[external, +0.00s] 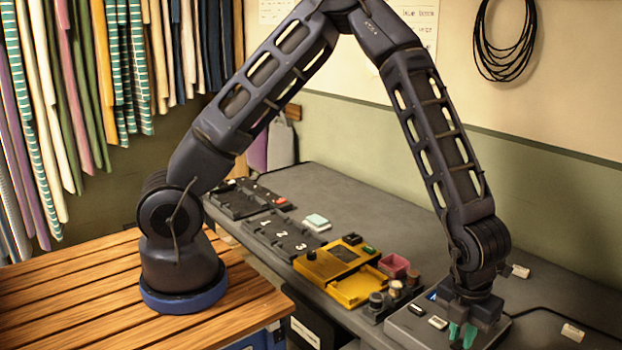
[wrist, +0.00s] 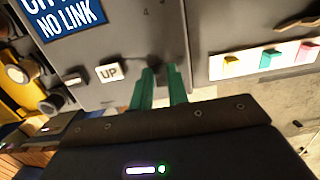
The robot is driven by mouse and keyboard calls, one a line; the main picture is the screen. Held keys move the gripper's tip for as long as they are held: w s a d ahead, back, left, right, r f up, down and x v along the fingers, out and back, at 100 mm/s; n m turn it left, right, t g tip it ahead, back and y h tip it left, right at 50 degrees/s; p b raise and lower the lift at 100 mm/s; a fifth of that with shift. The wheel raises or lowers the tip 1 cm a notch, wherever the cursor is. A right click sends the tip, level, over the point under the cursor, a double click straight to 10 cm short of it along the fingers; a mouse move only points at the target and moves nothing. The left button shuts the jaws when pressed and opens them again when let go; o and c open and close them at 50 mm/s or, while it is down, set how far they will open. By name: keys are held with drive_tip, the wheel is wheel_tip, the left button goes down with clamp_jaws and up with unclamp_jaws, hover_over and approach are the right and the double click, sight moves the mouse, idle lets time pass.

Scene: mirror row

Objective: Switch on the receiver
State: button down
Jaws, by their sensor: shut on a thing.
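A grey box (external: 400,322) stands at the front right of the dark bench, under my gripper (external: 461,336). In the wrist view its grey face (wrist: 110,30) carries a white "UP" label (wrist: 110,72) and a blue sign (wrist: 68,15) reading "NO LINK" on its lower line. My gripper's green fingers (wrist: 162,88) are at this face, right of the "UP" label. They are shut on a small dark part that looks like a switch lever. It is mostly hidden between the fingertips, so its position cannot be told. No label reading "receiver" is legible.
A yellow device (external: 345,275) with an open tray is left of the grey box, with a pink cup (external: 394,265) and dark knobs (external: 377,300) between. Dark numbered trays (external: 280,235) lie farther left. A white strip with coloured tabs (wrist: 265,59) is right of the face.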

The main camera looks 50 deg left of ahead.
sight(457, 345)
drive_tip(key=c, duration=1.4)
unclamp_jaws()
drive_tip(key=shift+o, duration=0.2)
wheel_tip(457, 345, up, 11)
drive_tip(key=s, duration=0.1)
drive_tip(key=shift+f, duration=0.15)
